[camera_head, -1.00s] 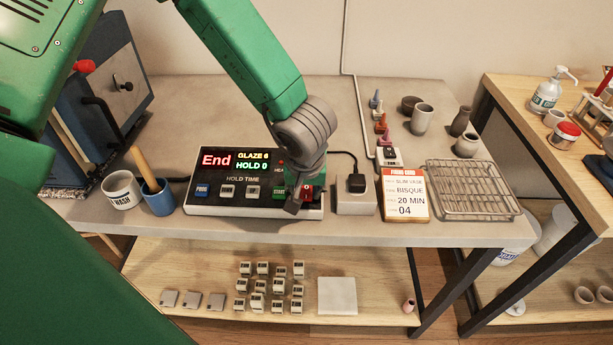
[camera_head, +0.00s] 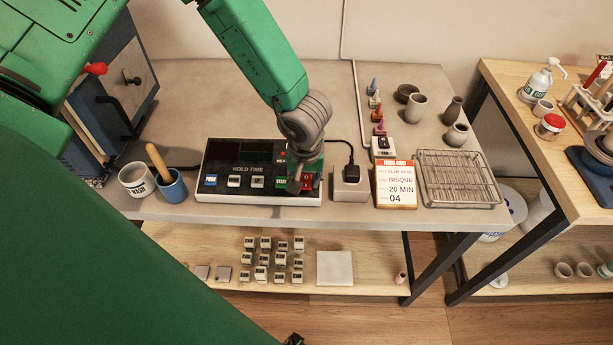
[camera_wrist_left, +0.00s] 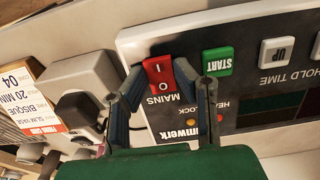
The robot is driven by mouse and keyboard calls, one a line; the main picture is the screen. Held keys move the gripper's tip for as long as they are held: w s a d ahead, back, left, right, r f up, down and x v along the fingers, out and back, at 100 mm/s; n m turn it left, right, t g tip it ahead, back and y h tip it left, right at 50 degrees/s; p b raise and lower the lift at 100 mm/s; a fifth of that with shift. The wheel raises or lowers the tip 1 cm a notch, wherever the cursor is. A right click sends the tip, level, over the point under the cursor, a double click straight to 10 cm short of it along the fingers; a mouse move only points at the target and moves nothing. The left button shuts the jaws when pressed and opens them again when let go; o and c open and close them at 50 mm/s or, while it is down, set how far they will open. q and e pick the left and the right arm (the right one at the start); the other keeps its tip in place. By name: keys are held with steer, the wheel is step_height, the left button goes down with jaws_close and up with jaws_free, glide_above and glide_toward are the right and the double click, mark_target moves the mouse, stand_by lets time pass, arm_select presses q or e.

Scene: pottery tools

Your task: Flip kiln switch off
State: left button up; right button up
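The red MAINS rocker switch (camera_wrist_left: 158,76), marked I and O, sits on the kiln control panel (camera_head: 230,197). It is partly visible in the head view (camera_head: 309,181). The panel's displays (camera_head: 227,150) are dark. My left gripper (camera_head: 299,187) is down at the panel's right end, over the switch. In the left wrist view its fingertips (camera_wrist_left: 158,66) are apart, one on each side of the switch. I cannot tell whether they touch it. The green START button (camera_wrist_left: 217,62) is beside the right finger. My right gripper is not in view.
A plug in a socket box (camera_head: 350,190) and a firing card (camera_head: 394,188) stand right of the panel. A wire rack (camera_head: 460,180) lies farther right. A white cup (camera_head: 134,181) and a blue cup (camera_head: 170,188) stand left. The blue kiln (camera_head: 105,110) is at the back left.

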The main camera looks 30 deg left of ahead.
arm_select(q)
steer(key=o, duration=0.3)
steer(key=shift+r, duration=0.2)
step_height(320, 180, up, 12)
steer(key=s, duration=0.1)
steer(key=shift+s+d+f, duration=0.2)
steer(key=shift+d+f, duration=0.05)
steer(key=shift+d, duration=0.2)
steer(key=shift+f, duration=0.15)
